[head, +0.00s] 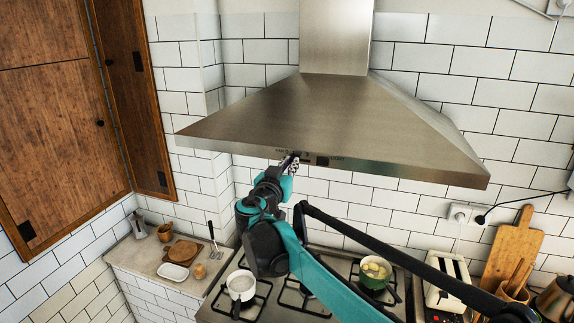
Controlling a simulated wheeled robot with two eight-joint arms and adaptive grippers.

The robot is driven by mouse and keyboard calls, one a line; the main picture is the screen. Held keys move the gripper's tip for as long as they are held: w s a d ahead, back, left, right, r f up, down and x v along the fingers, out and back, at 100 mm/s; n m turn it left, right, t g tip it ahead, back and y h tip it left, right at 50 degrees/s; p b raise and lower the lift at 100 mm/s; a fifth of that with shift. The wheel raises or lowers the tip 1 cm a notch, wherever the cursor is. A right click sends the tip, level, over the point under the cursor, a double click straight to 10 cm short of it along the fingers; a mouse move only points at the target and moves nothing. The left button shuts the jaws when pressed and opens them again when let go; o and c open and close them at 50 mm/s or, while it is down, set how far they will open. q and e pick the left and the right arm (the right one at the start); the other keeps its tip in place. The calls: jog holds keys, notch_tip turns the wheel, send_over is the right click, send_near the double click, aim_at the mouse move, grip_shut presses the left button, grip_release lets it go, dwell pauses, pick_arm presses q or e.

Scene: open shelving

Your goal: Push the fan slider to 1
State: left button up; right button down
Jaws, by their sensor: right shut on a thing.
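The steel range hood (290,110) hangs on the tiled wall in the middle of the head view. A small dark control strip (322,161) with tiny markings runs along its front edge; the fan slider is too small and too covered to make out its position. My right gripper (290,161) is raised to this strip, at its left part, with its fingertips against the hood's front edge. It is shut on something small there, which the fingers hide. My left gripper is not in view.
Below the hood is a stove with a white pot (241,285) and a green pot (375,272). A toaster (446,282) and cutting board (512,250) stand at the right. Wooden cabinets (60,110) fill the left. My right arm crosses above the stove.

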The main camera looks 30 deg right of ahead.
jog(key=c, duration=1.6)
grip_release()
jog(key=shift+w+a, duration=0.1)
jog(key=v, duration=1.2)
